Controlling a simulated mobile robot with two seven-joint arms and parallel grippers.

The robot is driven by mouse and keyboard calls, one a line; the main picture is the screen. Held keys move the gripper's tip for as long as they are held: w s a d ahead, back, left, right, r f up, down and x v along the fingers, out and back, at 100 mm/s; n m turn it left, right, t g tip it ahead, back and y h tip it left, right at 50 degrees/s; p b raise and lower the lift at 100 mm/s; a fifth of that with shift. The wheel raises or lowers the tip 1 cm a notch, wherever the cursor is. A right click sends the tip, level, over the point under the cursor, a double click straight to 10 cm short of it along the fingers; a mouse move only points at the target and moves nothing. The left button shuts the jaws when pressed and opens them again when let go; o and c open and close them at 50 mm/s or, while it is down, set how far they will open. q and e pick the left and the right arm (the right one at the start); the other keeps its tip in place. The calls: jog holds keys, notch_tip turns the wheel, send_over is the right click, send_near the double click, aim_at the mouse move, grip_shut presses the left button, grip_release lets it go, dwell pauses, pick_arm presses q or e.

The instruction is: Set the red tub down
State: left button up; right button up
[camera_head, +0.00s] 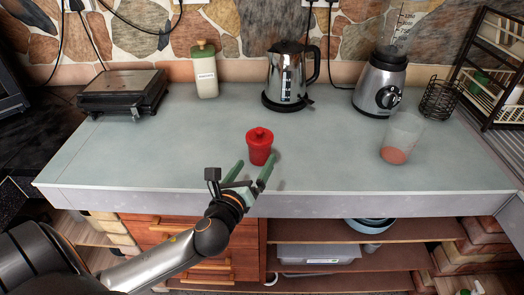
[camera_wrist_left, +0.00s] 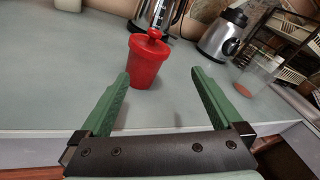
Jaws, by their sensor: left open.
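The red tub (camera_head: 259,148) stands upright on the pale counter, near its front edge, with its red knobbed lid on. My left gripper (camera_head: 252,172) is open just in front of the tub. In the left wrist view the tub (camera_wrist_left: 146,62) stands just beyond the two green fingertips (camera_wrist_left: 160,75), nearer the left one, and nothing is between the fingers. I cannot tell whether a finger touches the tub. My right gripper does not show in either view.
Behind stand a kettle (camera_head: 287,78), a green-and-white canister (camera_head: 205,70) and a blender (camera_head: 381,84). The counter (camera_head: 180,140) around the tub is clear.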

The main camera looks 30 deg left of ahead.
aim_at(255, 148)
pick_arm(q)
jog(key=w+a+m, duration=0.1)
jog(key=m, duration=0.1)
jog(key=w+a+m+t+y, duration=0.1)
jog(key=w+m, duration=0.1)
jog(key=shift+w+a+m+p, duration=0.1)
jog(key=shift+a+m+p, duration=0.2)
jog(key=shift+a, duration=0.05)
jog(key=shift+f+x, duration=0.15)
jog(key=shift+x, duration=1.35)
jog(key=shift+f+x, duration=0.1)
jog(key=shift+x, duration=1.45)
